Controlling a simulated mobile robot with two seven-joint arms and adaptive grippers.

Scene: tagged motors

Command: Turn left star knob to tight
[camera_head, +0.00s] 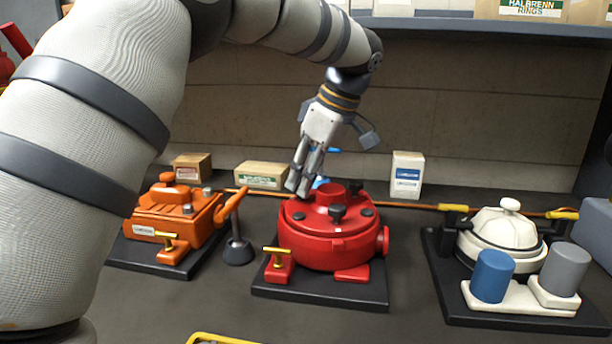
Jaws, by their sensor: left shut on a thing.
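A red motor (322,246) stands on a black base plate in the middle of the bench. Black knobs show on its lid: one at the front left (299,215), a taller one at the front middle (337,213), one at the right (368,211) and one at the back right. My left gripper (298,186) reaches down from above to the back left of the lid. Its fingers are shut there on what seems to be the left star knob, which they hide. The knob's turn cannot be told. My right gripper is not in view.
An orange motor (165,222) stands to the left and a cream-domed unit (500,240) with blue and grey cylinders to the right. Small boxes (407,175) line the back wall. A yellow-rimmed item (220,338) shows at the bottom edge. The front bench is mostly clear.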

